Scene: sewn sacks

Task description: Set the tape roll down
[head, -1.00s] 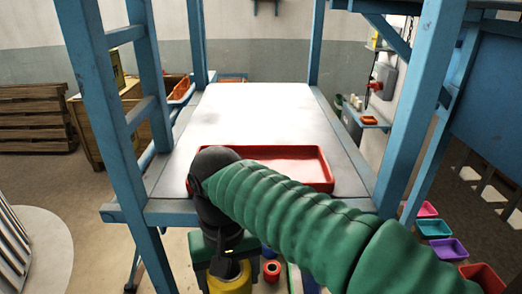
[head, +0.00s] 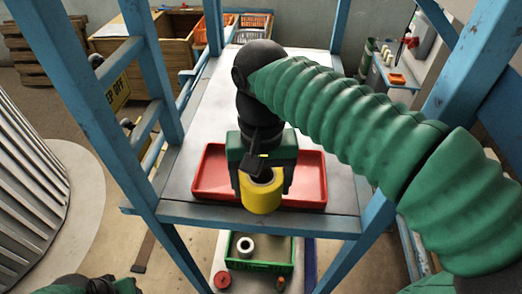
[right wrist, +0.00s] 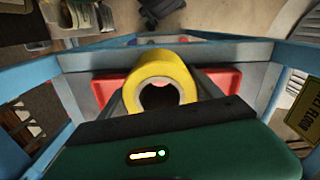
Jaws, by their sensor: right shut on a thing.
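The yellow tape roll (head: 262,199) is held in my right gripper (head: 262,178), which is shut on it. In the head view the roll overlaps the near rim of the red tray (head: 203,175) on the table; its exact height above the rim is hard to tell. In the right wrist view the yellow tape roll (right wrist: 160,62) shows as an upright-looking ring between the fingers, with the red tray (right wrist: 105,90) behind it. My left gripper is not in view; only part of my left arm shows at the bottom left.
The pale tabletop (head: 212,112) behind the tray is clear. Blue posts (head: 120,115) frame the table on both sides. Below the front edge, a green crate (head: 259,266) holds a white roll (head: 245,246), and a red roll (head: 222,280) lies beside the crate.

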